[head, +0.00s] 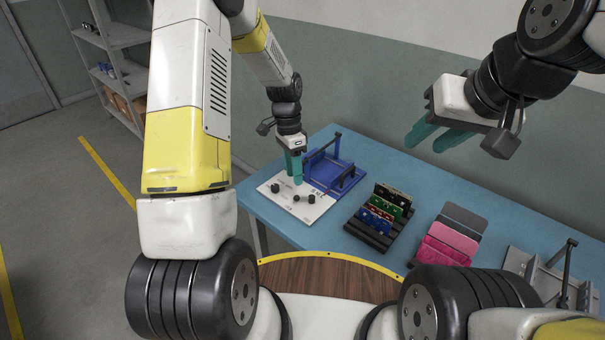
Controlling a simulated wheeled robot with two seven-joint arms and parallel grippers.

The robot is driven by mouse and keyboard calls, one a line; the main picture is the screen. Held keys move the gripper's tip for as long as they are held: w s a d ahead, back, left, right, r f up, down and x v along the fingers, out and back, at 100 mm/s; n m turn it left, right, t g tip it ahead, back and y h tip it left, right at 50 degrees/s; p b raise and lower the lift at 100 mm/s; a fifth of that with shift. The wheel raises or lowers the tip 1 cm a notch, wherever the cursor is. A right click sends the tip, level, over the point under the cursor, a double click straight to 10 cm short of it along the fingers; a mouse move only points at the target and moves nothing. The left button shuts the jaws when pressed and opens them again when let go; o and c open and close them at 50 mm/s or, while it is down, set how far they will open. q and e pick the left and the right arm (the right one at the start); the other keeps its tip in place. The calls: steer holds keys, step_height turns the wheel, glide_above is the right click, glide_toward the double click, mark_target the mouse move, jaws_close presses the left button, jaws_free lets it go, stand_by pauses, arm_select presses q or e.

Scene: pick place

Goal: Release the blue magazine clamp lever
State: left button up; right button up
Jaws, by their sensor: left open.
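The blue magazine clamp (322,187) is a blue base with upright walls, at the left end of the blue table. A dark lever post (337,146) stands upright at its back, and another dark lever part shows at its right side. My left gripper (293,168) points down just left of the blue clamp, above the white panel (286,201). Its teal fingers look apart from the clamp, and I see nothing between them. My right gripper (440,136) is raised over the table's right half, with teal fingers spread and empty.
A black rack (366,231) holds several coloured boards. Right of it stands a holder with pink and grey plates (450,243). A grey metal fixture (535,270) with a dark lever is at the far right. The table's back strip (450,190) is clear.

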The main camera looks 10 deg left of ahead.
arm_select(q)
steer(key=f, duration=0.2)
steer(key=s+f, duration=0.1)
steer(key=f, duration=0.4)
steer(key=shift+s+d+f, duration=0.15)
steer(key=shift+d+f, duration=0.05)
steer(key=shift+d, duration=0.2)
jaws_close()
